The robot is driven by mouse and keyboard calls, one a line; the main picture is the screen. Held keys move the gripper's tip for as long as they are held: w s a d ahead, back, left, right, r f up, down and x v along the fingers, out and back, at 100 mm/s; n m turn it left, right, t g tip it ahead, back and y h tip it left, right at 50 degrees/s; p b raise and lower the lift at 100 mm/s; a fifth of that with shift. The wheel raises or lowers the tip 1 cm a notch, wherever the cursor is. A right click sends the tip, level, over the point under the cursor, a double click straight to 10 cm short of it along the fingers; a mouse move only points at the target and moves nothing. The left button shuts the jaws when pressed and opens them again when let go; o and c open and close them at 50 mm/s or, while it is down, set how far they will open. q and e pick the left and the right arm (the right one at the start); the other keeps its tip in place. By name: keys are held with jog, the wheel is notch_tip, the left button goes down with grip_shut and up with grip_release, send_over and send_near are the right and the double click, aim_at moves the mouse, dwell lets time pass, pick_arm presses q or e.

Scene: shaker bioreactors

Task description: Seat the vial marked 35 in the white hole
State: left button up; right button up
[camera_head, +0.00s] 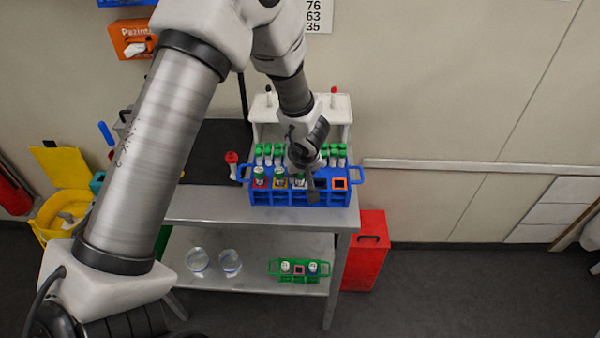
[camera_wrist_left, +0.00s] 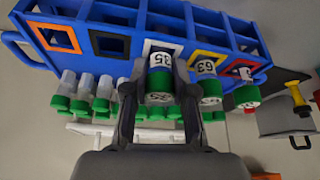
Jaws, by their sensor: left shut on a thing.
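The vial marked 35 (camera_wrist_left: 160,60) has a green cap and a white label. My left gripper (camera_wrist_left: 159,98) is shut on it, one dark finger on each side of the cap. In the head view the left gripper (camera_head: 304,180) is over the front row of the blue rack (camera_head: 300,199). The white hole (camera_wrist_left: 148,45) is a white-framed square in that rack. The vial's lower end lines up with this frame and seems to be at or in it; how deep, I cannot tell. My right gripper is not in view.
Beside it, vial 63 (camera_wrist_left: 207,67) stands in the yellow hole and another vial (camera_wrist_left: 246,94) in the red hole. Several green-capped vials (camera_head: 338,153) stand behind. A red-capped vial (camera_head: 232,163) is left of the rack.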

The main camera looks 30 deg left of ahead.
pick_arm(q)
jog(key=o, duration=0.9)
jog(key=shift+o, duration=0.2)
jog(key=v, duration=1.2)
jog(key=shift+w, duration=0.15)
